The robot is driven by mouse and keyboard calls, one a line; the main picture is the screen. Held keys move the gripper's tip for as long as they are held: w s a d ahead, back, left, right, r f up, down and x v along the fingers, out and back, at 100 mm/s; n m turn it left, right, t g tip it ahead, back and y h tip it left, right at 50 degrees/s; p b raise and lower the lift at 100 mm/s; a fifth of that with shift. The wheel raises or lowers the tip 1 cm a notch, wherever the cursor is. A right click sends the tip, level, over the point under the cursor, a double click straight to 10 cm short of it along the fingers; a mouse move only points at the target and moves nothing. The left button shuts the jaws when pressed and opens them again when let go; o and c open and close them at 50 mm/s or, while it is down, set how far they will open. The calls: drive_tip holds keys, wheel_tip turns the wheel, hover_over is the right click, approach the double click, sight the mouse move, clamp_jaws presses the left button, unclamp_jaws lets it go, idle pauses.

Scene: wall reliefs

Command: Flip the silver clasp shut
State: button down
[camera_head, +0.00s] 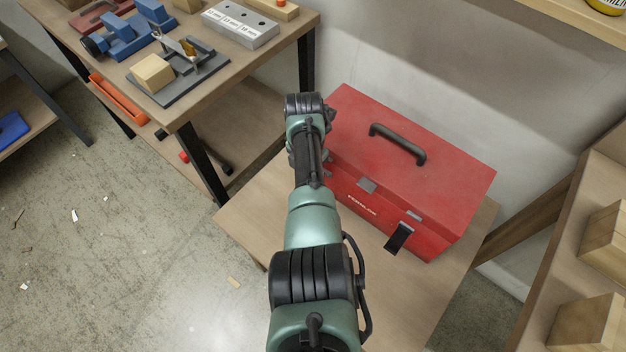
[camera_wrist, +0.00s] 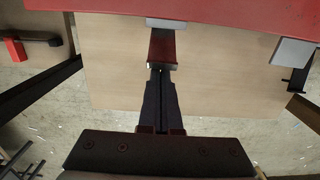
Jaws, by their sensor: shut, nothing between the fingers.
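A red toolbox (camera_head: 418,168) stands closed on a small wooden table. In the wrist view, a shiny metal clasp flap (camera_wrist: 166,46), reflecting dark red, sticks out from the box front below a pale catch plate (camera_wrist: 166,22). It appears swung open, away from the box. My gripper (camera_wrist: 161,69) is shut and empty, its fingertips just below the flap's outer edge. Whether they touch it I cannot tell. In the head view my arm hides the gripper and most of this clasp.
A grey clasp (camera_head: 367,185) lies flat against the box front. Further right, a black flap (camera_head: 399,237) hangs open. A black handle (camera_head: 398,144) tops the lid. A workbench (camera_head: 222,69) with tools stands left, wooden shelving (camera_head: 571,270) right. The tabletop before the box is bare.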

drive_tip(key=shift+w+d+r+b, duration=0.4)
drive_tip(key=shift+w+r+b, duration=0.05)
drive_tip(key=shift+w+b, duration=0.15)
drive_tip(key=shift+r, duration=0.15)
drive_tip(key=shift+r+p, duration=0.7)
drive_tip(key=shift+p, duration=0.1)
